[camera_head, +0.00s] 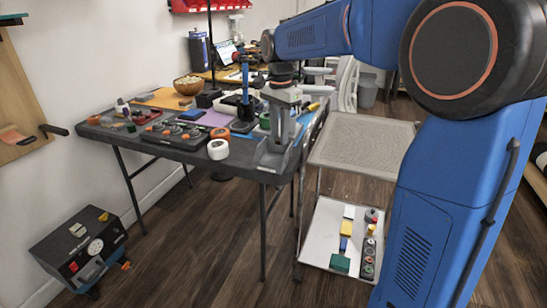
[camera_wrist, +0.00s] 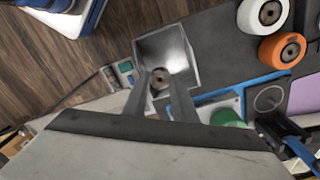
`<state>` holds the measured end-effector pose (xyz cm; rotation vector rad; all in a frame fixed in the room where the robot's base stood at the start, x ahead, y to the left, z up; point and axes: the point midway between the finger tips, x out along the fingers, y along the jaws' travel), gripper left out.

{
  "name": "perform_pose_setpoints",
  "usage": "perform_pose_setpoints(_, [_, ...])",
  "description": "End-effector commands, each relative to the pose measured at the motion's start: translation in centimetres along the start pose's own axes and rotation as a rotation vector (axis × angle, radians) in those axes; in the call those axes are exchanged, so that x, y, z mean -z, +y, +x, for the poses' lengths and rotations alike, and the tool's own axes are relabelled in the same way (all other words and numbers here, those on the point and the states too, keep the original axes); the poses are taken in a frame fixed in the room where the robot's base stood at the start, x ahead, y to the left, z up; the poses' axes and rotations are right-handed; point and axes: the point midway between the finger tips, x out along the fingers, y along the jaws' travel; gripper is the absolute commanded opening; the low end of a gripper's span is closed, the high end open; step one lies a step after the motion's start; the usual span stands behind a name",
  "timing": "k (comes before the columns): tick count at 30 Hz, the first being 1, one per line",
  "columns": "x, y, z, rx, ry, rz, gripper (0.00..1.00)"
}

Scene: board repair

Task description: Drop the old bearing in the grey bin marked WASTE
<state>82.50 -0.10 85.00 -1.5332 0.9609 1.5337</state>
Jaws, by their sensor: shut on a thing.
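My gripper (camera_head: 281,140) points down at the front right corner of the dark table. In the wrist view my gripper (camera_wrist: 160,80) is shut on the old bearing (camera_wrist: 160,76), a small dark ring between the fingertips. The grey bin (camera_wrist: 165,43) lies beneath, its open top framing the bearing; the exact height between them is hard to tell. In the head view the grey bin (camera_head: 268,160) stands at the table edge, partly behind the fingers. The bearing cannot be made out there, and no WASTE lettering is readable.
A white wheel (camera_head: 217,150) and an orange wheel (camera_head: 218,134) sit left of the bin. A dark parts tray (camera_head: 178,134) lies farther left on the crowded table. A trolley (camera_head: 355,145) stands to the right, its top shelf clear.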

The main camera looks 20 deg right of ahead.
Motion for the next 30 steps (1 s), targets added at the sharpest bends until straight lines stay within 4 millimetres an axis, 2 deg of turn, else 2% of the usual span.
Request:
perform_pose_setpoints(6, [0.0, 0.0, 0.91, 0.0, 0.0, 0.0, 0.03])
perform_pose_setpoints(14, [0.0, 0.0, 0.99, 0.0, 0.0, 0.0, 0.03])
perform_pose_setpoints(15, [0.0, 0.0, 0.98, 0.0, 0.0, 0.0, 0.3])
perform_pose_setpoints(17, [0.0, 0.0, 0.98, 0.0, 0.0, 0.0, 0.44])
perform_pose_setpoints(18, [0.0, 0.0, 0.98, 0.0, 0.0, 0.0, 0.47])
perform_pose_setpoints(26, [0.0, 0.0, 0.94, 0.0, 0.0, 0.0, 0.47])
perform_pose_setpoints(30, [0.0, -0.02, 0.2, 0.001, 0.0, 0.0, 0.47])
